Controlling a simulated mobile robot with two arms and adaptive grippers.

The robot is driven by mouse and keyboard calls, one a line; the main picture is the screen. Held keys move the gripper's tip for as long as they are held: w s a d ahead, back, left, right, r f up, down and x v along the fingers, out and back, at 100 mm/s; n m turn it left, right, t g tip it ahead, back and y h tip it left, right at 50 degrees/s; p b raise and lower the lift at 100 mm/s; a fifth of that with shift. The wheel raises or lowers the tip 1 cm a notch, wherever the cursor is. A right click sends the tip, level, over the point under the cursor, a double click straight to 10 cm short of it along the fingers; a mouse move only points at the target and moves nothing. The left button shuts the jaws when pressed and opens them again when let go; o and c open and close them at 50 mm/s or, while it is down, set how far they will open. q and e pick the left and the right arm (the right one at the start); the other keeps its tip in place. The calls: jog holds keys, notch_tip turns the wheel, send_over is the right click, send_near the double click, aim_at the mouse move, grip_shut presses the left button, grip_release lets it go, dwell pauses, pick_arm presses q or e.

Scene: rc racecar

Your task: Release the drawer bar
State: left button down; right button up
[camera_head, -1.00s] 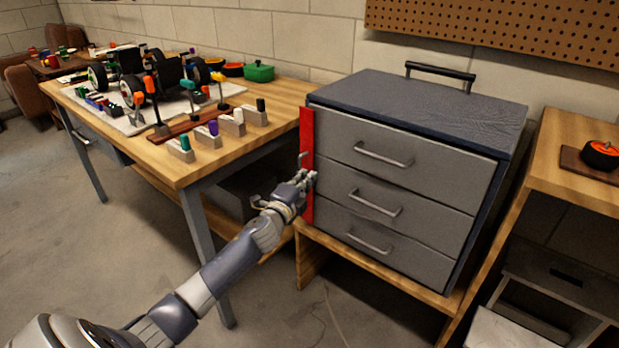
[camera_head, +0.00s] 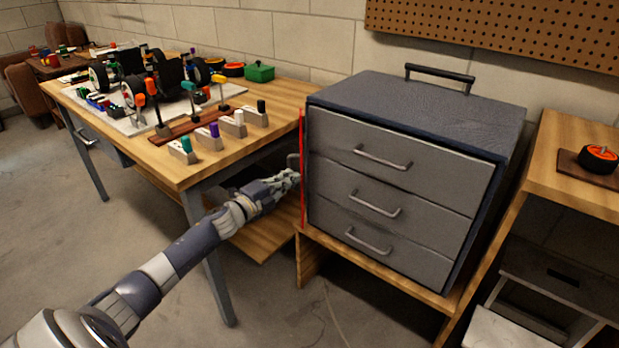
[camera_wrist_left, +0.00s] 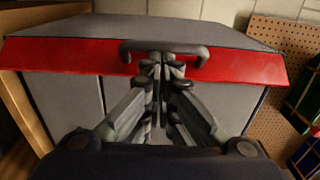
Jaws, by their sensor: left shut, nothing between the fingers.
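The grey drawer cabinet (camera_head: 400,165) has three shut drawers with metal handles. The red drawer bar (camera_head: 302,195) stands upright at the cabinet's left front edge and shows as a thin strip, almost edge-on. In the left wrist view the bar (camera_wrist_left: 60,55) is a wide red band with a grey handle (camera_wrist_left: 165,46) on it. My left gripper (camera_head: 294,178) is left of the bar, close to its handle. In the left wrist view its fingers (camera_wrist_left: 160,68) are shut and empty at the handle; I cannot tell whether they touch it. My right gripper is not in view.
The wooden workbench (camera_head: 165,165) at left carries a partly built car, tools and coloured holders. A wooden shelf (camera_head: 560,180) with a wheel on it stands at right. The floor in front is mostly clear.

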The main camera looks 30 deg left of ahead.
pick_arm(q)
jog(key=shift+w+a, duration=0.1)
jog(key=shift+a, duration=1.6)
dwell(0.5)
jog(key=s+a, duration=0.1)
jog(key=s, duration=1.1)
jog(key=shift+a, duration=0.1)
dwell(0.4)
